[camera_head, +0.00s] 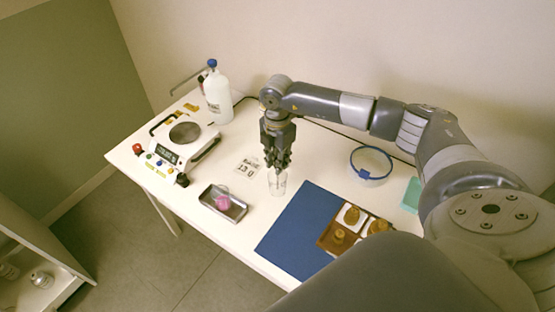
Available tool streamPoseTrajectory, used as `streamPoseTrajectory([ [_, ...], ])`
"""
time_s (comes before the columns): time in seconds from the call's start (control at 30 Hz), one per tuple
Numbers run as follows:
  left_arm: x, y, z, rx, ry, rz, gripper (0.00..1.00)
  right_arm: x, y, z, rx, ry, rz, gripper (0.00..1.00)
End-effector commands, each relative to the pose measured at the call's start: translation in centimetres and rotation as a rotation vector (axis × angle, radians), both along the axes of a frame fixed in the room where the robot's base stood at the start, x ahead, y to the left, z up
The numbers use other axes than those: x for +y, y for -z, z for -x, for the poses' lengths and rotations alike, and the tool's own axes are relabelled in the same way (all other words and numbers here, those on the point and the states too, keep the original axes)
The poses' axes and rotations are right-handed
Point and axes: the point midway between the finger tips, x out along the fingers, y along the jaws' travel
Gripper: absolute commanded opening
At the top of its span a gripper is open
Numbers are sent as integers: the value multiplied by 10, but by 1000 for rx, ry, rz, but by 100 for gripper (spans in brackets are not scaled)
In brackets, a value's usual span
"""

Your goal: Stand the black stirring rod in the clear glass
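The clear glass (278,187) stands upright on the white table, near its middle. My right gripper (278,170) points down directly over the glass, with its fingertips at about the glass's rim. The view is too small to tell whether its fingers are open or shut. I cannot make out the black stirring rod for certain; a faint thin dark line shows below the fingertips at the glass. The dark fingers hide part of that area. My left gripper is not in view.
A metal tray (239,210) with a pink object (222,201) is left of the glass. A blue mat (292,238) and a brown tray with amber bottles (351,215) lie right.

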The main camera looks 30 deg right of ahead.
Motion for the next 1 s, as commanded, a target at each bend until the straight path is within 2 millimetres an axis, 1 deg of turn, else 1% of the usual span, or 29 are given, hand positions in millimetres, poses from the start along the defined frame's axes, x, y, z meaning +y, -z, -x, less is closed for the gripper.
streamPoseTrajectory([
  [0.33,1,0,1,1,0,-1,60,0,0,0,0,0,0,38],
  [0.47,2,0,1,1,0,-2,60,0,-7,-1,-1,0,0,38],
  [0.57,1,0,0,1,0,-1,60,0,-22,-1,-3,0,-1,38],
  [0.83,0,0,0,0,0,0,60,0,-80,-1,-4,0,-1,38],
  [1.0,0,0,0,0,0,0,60,0,-107,-1,-2,0,0,38],
])
